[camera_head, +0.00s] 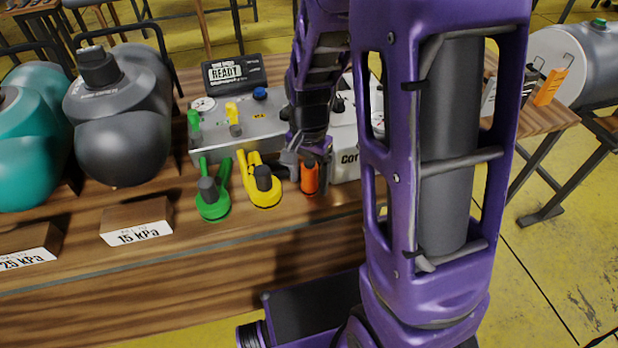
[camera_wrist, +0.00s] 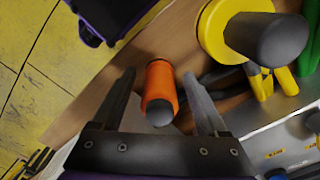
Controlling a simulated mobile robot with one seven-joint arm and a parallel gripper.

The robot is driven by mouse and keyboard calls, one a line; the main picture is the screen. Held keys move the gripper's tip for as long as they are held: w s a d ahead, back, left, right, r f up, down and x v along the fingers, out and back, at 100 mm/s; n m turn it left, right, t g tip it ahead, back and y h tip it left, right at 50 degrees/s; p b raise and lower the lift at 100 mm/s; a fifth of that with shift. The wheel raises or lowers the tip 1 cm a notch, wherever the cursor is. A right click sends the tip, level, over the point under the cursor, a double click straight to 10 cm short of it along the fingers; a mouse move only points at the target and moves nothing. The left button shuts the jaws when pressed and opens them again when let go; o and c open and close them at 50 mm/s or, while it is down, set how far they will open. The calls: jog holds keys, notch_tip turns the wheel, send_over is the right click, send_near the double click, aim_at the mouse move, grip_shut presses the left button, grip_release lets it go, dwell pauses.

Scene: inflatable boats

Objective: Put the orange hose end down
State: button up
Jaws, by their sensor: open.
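The orange hose end (camera_head: 310,177) stands upright on the wooden bench, just in front of the control box and right of the yellow hose end. In the wrist view the orange hose end (camera_wrist: 160,88) sits between the two fingers of my gripper (camera_wrist: 162,85), with a gap visible on each side. My gripper is open around it. In the head view my purple arm hides part of the gripper (camera_head: 300,160) and the area to the right.
A yellow hose end (camera_head: 264,190) and a green hose end (camera_head: 213,199) stand close by on the left. The control box (camera_head: 240,130) is behind. The bench (camera_head: 270,225) is clear in front. A 15 kPa block (camera_head: 137,220) lies further left.

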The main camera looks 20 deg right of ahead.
notch_tip(320, 180, up, 12)
jog(key=shift+f+p, duration=0.25)
jog(key=shift+p, duration=0.95)
